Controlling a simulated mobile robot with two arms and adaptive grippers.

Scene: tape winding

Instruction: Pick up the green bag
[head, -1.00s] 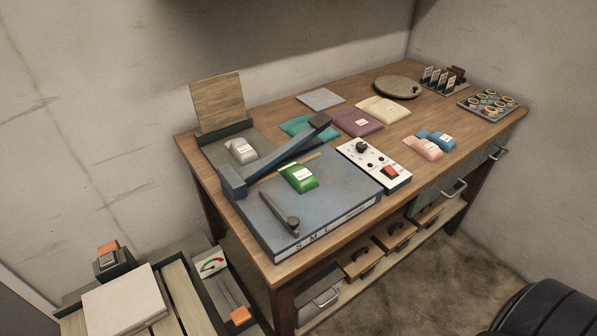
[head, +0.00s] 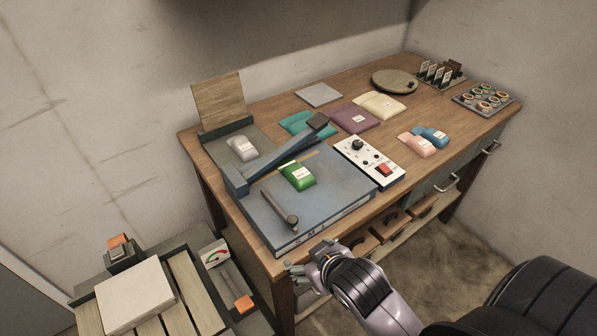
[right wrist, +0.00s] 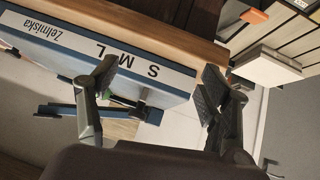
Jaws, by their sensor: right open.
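The green bag (head: 297,176) has a white label. It lies on top of the blue board (head: 338,187) on the workbench, just in front of the long blue arm (head: 285,157). My right gripper (head: 303,273) is open and empty beyond the bench's front edge, lower than the bag and apart from it. In the right wrist view, its two fingers (right wrist: 157,88) are spread in front of the board's labelled side (right wrist: 110,50), which appears upside down. The bag is not clearly visible there. My left gripper is in no view.
A grey bag (head: 242,148) lies behind the blue arm. A control box (head: 370,161) stands right of the board. Teal, purple (head: 353,118), cream, pink and blue bags lie on the bench. A dark lever (head: 279,212) sits on the board's front left.

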